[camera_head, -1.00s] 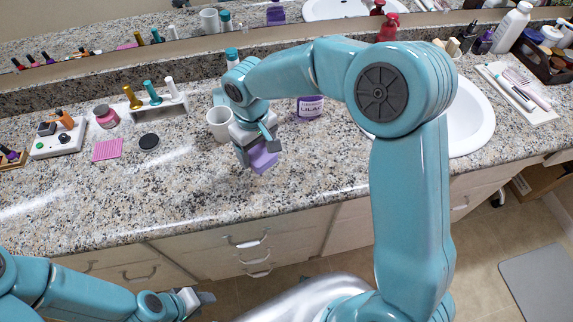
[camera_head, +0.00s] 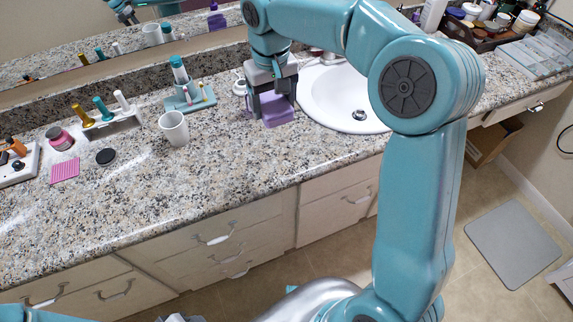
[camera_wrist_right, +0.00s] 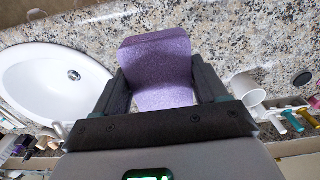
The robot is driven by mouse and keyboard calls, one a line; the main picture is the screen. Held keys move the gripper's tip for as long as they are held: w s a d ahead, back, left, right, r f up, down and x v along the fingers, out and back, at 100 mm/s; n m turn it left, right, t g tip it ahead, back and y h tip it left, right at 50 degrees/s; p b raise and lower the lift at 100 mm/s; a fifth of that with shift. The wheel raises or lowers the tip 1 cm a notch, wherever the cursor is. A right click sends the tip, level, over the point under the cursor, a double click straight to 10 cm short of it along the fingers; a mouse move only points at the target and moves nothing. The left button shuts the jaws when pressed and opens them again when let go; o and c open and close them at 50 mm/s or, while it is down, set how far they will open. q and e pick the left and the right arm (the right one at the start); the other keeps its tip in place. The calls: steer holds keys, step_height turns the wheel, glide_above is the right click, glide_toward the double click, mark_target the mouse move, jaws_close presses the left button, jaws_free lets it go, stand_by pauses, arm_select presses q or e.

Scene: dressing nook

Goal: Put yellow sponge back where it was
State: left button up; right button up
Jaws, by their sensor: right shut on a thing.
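No yellow sponge shows in these frames. My right gripper (camera_head: 272,100) is shut on a purple sponge-like block (camera_head: 277,112), over the counter just left of the sink. In the right wrist view the purple block (camera_wrist_right: 160,72) sits between the two fingers, speckled and bent in shape. I cannot tell whether it touches the counter. My left gripper (camera_head: 180,318) shows only as a sliver at the bottom edge of the head view, and its jaws are cut off.
The white sink (camera_head: 345,95) is right of my right gripper. A white mug (camera_head: 173,130) and a teal tray (camera_head: 190,100) with a bottle stand to the left. A pink pad (camera_head: 65,170) and black disc (camera_head: 106,156) lie farther left. The front middle counter is clear.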

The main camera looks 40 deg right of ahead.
steer(key=f, duration=0.1)
steer(key=d+f, duration=0.1)
steer(key=f, duration=0.1)
steer(key=shift+s+d+b, duration=0.15)
steer(key=shift+b, duration=0.2)
steer(key=b, duration=0.1)
glide_above(281, 162)
step_height(281, 162, down, 12)
steer(key=shift+f, duration=0.1)
step_height(281, 162, down, 5)
steer(key=shift+r, duration=0.1)
steer(key=shift+b, duration=0.35)
steer(key=o, duration=0.9)
steer(key=shift+o, duration=0.2)
